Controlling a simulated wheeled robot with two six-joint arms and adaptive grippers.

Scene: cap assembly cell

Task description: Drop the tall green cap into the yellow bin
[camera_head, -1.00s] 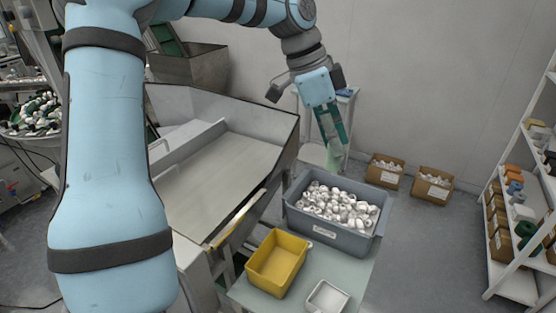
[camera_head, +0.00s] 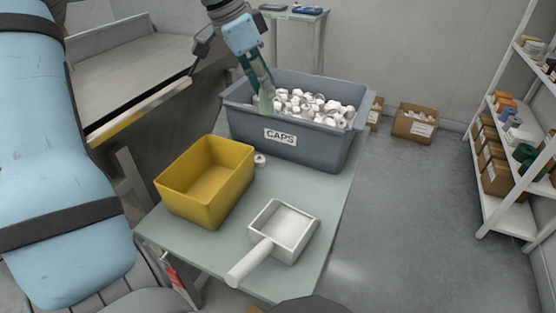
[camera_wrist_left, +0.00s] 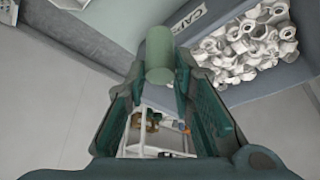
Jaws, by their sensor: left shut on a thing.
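The tall green cap (camera_head: 266,102) is a pale green cylinder held at the tips of my left gripper (camera_head: 262,88). The gripper is shut on it, above the left part of the grey caps bin. In the left wrist view the cap (camera_wrist_left: 160,55) shows between the green fingers. The yellow bin (camera_head: 185,204) stands on the table, in front and to the left of the gripper. Its visible inside looks empty. My right gripper is not in view.
The grey CAPS bin (camera_head: 305,148), full of white caps, stands behind the yellow bin. A white scoop (camera_head: 262,250) lies on the table (camera_head: 200,248) in front. A small white cap (camera_head: 260,160) lies between the bins. A metal chute (camera_head: 130,65) is at the left.

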